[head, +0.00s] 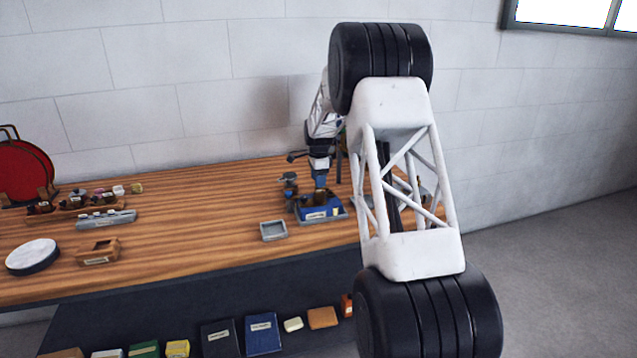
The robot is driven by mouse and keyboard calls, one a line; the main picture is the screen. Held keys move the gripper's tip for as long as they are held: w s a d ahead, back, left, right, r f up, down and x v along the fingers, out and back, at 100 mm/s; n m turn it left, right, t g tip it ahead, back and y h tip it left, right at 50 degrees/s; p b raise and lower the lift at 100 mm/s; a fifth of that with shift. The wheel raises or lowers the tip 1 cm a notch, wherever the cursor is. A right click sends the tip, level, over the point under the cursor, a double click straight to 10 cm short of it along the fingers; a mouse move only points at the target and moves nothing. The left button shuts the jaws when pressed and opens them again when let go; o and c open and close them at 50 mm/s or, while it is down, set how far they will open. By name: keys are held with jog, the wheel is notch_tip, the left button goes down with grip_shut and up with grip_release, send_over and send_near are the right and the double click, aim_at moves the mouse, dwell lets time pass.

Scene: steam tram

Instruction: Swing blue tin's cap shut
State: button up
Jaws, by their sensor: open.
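A small blue container with a pale label (316,215) stands near the back of the wooden table; it may be the blue tin, but at this size I cannot be sure. I cannot make out its cap or how far the cap stands open. My gripper (320,186) points down right above the blue container, its jaws open. The fingertips are small and partly merge with the items behind them, so I cannot tell whether they touch anything.
A small grey tray (273,231) lies in front and to the left. A dark upright item (289,185) stands close to the gripper's left. Racks of small items (105,219) and a round white-topped disc (33,257) are at the left. My arm hides the table's right end.

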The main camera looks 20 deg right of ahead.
jog(key=shift+f, duration=0.7)
grip_shut()
